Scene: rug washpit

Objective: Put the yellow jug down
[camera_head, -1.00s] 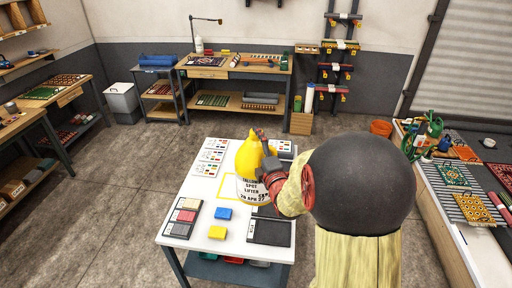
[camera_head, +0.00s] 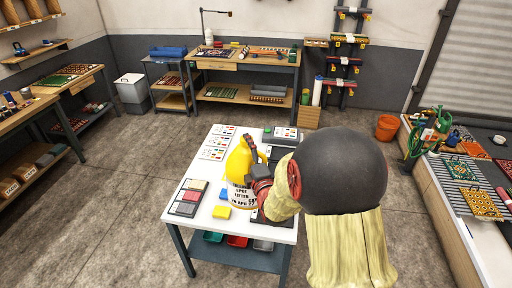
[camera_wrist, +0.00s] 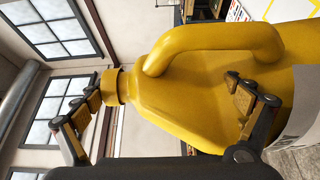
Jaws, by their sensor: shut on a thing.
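The yellow jug (camera_head: 237,166) has a white label with black lettering and stands upright in the head view, over the middle of the white-topped table (camera_head: 205,170). My gripper (camera_head: 256,160) is at its upper right side and shut on it. In the wrist view the jug (camera_wrist: 185,75) fills the middle, cap to the left and handle at the top, with my gripper's fingers (camera_wrist: 170,98) on either side of its upper body. The jug's base is hidden in the wrist view, and I cannot tell whether it touches the table.
A tray of coloured pads (camera_head: 188,198) is at the table's left, and printed cards (camera_head: 216,145) lie behind.

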